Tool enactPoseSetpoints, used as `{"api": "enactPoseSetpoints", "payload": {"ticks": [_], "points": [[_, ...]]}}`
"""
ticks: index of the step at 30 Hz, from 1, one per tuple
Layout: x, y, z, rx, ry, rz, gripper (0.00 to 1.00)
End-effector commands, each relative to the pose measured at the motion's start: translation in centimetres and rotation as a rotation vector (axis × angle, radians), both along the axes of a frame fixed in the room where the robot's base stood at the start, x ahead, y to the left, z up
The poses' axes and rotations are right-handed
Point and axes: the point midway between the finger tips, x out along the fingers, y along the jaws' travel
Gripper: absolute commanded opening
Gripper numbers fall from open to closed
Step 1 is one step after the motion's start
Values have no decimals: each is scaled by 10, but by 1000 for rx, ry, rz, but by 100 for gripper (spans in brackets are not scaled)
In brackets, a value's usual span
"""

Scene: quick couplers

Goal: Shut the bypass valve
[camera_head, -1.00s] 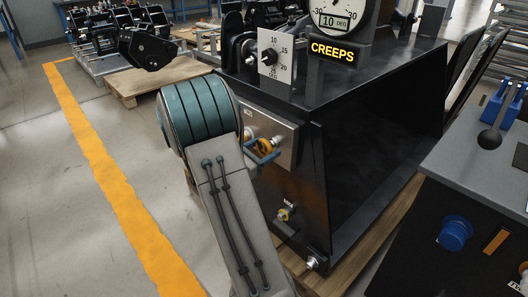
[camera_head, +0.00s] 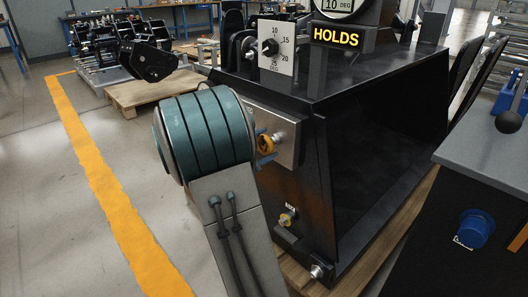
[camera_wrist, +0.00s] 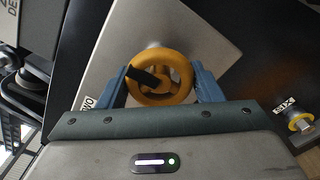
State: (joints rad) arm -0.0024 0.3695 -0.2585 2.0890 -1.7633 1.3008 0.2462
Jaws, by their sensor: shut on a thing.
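A yellow handwheel (camera_head: 266,144) stands on a silver plate (camera_head: 288,140) on the side of a black cabinet. In the wrist view the wheel (camera_wrist: 160,99) is a yellow ring with a black bar across its left part. My gripper (camera_wrist: 160,78) is shut on this wheel, with one blue-grey finger on each side of its rim. In the head view my teal wrist hides part of the plate, and my gripper (camera_head: 267,156) shows only in part. A label reading "TWO" (camera_wrist: 89,103) is on the plate beside the wheel.
A sign (camera_head: 336,35) on the cabinet reads "HOLDS", below a dial (camera_head: 345,8) showing 10 DEG. A small yellow fitting (camera_head: 287,219) sits low on the cabinet; the wrist view labels it "SIX" (camera_wrist: 283,105). A console (camera_head: 480,190) stands at right.

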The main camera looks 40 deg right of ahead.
Motion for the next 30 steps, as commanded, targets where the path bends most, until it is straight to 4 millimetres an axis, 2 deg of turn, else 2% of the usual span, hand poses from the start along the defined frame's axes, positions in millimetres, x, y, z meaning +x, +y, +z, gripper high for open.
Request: {"api": "enactPoseSetpoints", "payload": {"ticks": [20,21,22,23,30], "points": [[0,0,0,6,-58,0,36],[0,0,0,6,-58,0,70],[0,0,0,6,-58,0,79],[0,0,0,6,-58,0,81],[0,0,0,6,-57,0,81]]}}
